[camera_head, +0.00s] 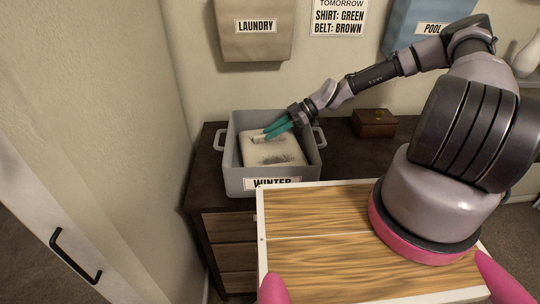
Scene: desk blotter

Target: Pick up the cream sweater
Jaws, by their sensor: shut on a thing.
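The cream sweater (275,153) is a folded, pale block with a grey patterned patch. It lies inside the grey bin (240,184), whose front carries a WINTER label. My gripper (262,136) reaches down into the bin from the upper right. Its teal fingers are shut on the sweater's upper left part. The fingertips are small in the picture. The sweater still sits within the bin walls, and I cannot tell whether it is clear of the bottom.
The bin stands on a dark dresser (198,185) with drawers. A small wooden box (374,122) is to its right. A LAUNDRY bag (253,42) and a blue POOL bag (405,25) hang on the wall behind. A white vase (528,55) stands at far right.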

